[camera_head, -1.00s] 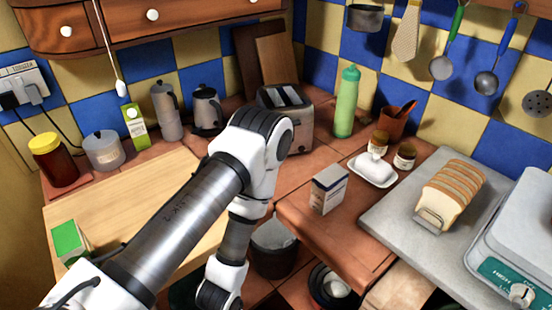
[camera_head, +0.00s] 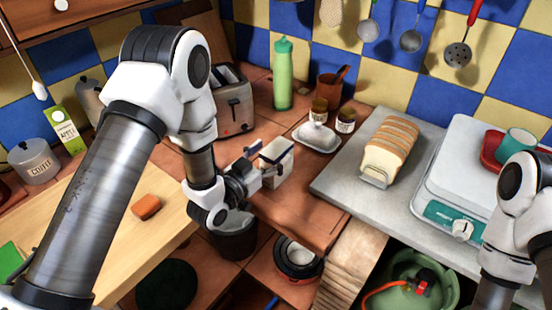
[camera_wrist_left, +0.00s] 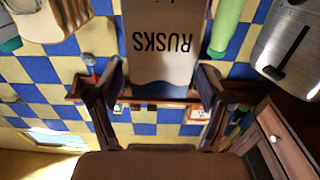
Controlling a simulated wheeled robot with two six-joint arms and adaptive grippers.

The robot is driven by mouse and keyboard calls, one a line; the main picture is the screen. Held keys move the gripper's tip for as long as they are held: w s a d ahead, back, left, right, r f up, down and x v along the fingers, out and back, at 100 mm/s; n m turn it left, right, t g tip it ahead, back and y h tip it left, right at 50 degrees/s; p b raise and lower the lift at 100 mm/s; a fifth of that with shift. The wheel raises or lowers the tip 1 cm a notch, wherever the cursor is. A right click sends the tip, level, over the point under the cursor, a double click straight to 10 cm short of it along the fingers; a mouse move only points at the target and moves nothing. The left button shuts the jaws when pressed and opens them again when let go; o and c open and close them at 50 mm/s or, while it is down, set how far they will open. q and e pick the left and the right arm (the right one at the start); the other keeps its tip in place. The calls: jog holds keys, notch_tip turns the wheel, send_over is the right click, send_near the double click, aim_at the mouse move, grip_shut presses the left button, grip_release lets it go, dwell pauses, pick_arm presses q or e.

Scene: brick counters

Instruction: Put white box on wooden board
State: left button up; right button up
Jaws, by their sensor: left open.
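The white box (camera_head: 280,167), with a dark blue top edge, stands upright on the brick counter at the middle of the head view. In the left wrist view the box (camera_wrist_left: 163,40) appears upside down with the word RUSKS on it. My left gripper (camera_head: 264,164) is open right at the box's left side. Its two fingers (camera_wrist_left: 162,80) show on either side of the box's lower part in the wrist view; I cannot tell whether they touch it. The light wooden board (camera_head: 110,215) lies on the counter at the left, partly hidden by my left arm.
An orange block (camera_head: 146,206) and a green box (camera_head: 10,258) lie on the board. Sliced bread (camera_head: 388,150) is on a grey slab at right.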

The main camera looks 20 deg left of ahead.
pick_arm(q)
jog(key=shift+w+d+f, duration=0.2)
jog(key=shift+w+d, duration=0.1)
jog(key=shift+w, duration=0.45)
jog(key=shift+s+r, duration=0.1)
jog(key=shift+r, duration=0.05)
jog(key=c, duration=1.4)
